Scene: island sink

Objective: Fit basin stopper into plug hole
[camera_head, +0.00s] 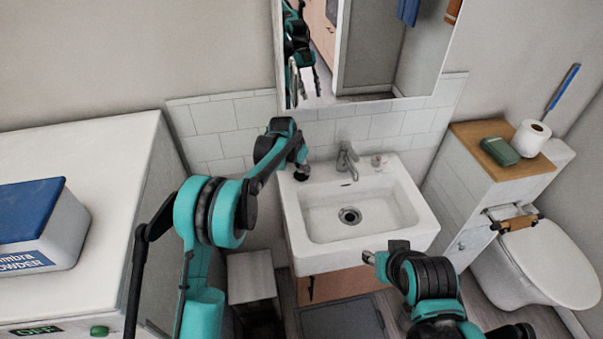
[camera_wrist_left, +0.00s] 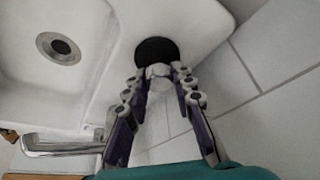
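The basin stopper is a dark round disc with a pale knob (camera_wrist_left: 157,52); in the head view it shows as a dark spot (camera_head: 302,174) at the basin's back left corner. My left gripper (camera_wrist_left: 160,72) is over it, a fingertip on each side of the knob. Whether the fingers press on the knob, and whether the disc rests on the rim, I cannot tell. The plug hole (camera_head: 350,215) is a metal ring with a dark centre in the white basin (camera_head: 425,225); it also shows in the left wrist view (camera_wrist_left: 58,47). My right gripper (camera_head: 369,257) is low at the basin's front edge; its fingers are too small to read.
A metal tap (camera_head: 346,160) stands at the basin's back edge, near my left gripper; it shows at lower left in the wrist view (camera_wrist_left: 62,143). Tiled wall lies behind. A white cabinet (camera_head: 70,130) is on the left, a toilet (camera_head: 545,262) on the right. The basin bowl is empty.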

